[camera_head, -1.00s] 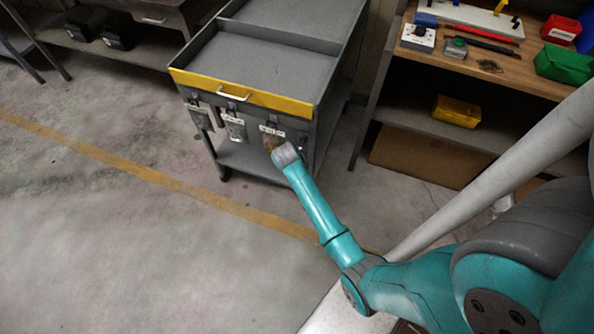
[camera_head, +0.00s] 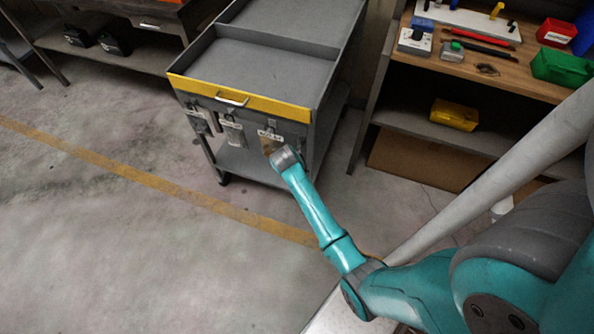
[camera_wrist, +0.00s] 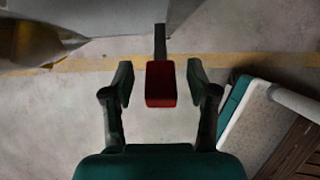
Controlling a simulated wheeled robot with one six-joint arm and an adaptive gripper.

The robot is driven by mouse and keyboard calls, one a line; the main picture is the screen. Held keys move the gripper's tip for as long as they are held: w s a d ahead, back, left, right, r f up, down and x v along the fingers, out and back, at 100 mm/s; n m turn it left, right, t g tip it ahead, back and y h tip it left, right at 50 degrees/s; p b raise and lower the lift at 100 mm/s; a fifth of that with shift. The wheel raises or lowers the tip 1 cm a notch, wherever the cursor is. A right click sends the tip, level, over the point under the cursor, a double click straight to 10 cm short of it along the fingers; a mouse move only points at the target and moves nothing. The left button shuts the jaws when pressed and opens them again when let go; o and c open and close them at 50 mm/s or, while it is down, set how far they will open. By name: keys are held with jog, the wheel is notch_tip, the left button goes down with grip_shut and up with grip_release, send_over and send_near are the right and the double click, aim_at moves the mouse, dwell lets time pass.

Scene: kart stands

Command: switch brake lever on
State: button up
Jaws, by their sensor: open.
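The lever shows in the wrist view as a red block-shaped handle (camera_wrist: 160,84) on a dark stem (camera_wrist: 160,42). My gripper (camera_wrist: 160,80) is open, with one finger on each side of the red handle and a visible gap on both sides. In the head view my wrist (camera_head: 287,158) is at the right end of the cart's front, below a white label (camera_head: 270,134). The lever and my fingers cannot be made out there, as my wrist covers that spot. I cannot read the lever's on or off position.
The grey cart (camera_head: 275,68) has a yellow front edge and silver handle (camera_head: 232,99). Two more labelled fittings (camera_head: 231,130) hang left of my wrist. A wooden bench (camera_head: 480,62) with tools and bins stands right. The floor (camera_head: 90,240) at left is clear.

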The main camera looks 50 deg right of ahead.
jog(key=v, duration=1.1)
jog(key=shift+r, duration=0.3)
jog(key=shift+s, duration=0.1)
jog(key=s+a+f+m+t+y, duration=0.2)
jog(key=s+a+m+t, duration=0.65)
jog(key=s+a, duration=0.7)
jog(key=s+a+r+m+t+y, duration=0.1)
jog(key=s+a+r+m+t, duration=0.1)
jog(key=s+r+m, duration=0.4)
jog(key=s+a+r+m+t+y, duration=0.1)
jog(key=s+r+m, duration=0.6)
jog(key=r, duration=0.8)
jog(key=s+a+t, duration=0.1)
jog(key=s+a, duration=0.1)
jog(key=s, duration=0.1)
jog(key=shift+s+a+t+y, duration=0.2)
jog(key=shift+s+t+y, duration=0.05)
jog(key=shift+t+y, duration=0.1)
jog(key=shift+m, duration=0.25)
